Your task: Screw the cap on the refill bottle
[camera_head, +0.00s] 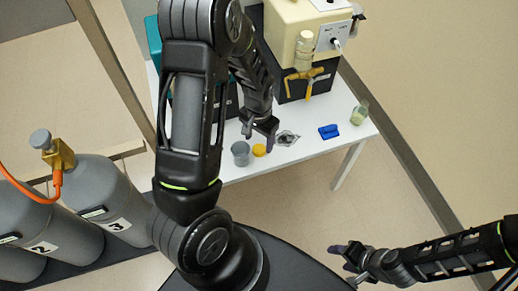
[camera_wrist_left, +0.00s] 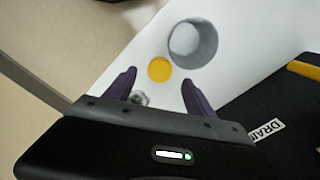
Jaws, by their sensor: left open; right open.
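A yellow disc that looks like the cap (camera_head: 259,150) lies on the white table, right beside a grey open-topped round container (camera_head: 240,153). In the left wrist view the yellow cap (camera_wrist_left: 159,69) lies just beyond my fingertips, and the grey container (camera_wrist_left: 193,42) is behind it to the right. A small jar with greenish contents (camera_head: 360,113) stands at the table's right end; I cannot tell which vessel is the refill bottle. My left gripper (camera_head: 258,136) is open and empty above the cap. My right gripper (camera_head: 343,258) is open and empty, away from the table.
A blue item (camera_head: 329,131) and a small metallic item (camera_head: 287,138) lie on the white table (camera_head: 310,150). A cream machine with a black base (camera_head: 306,82), clear bottle and yellow tap stands behind. Grey gas cylinders (camera_head: 105,195) stand at left.

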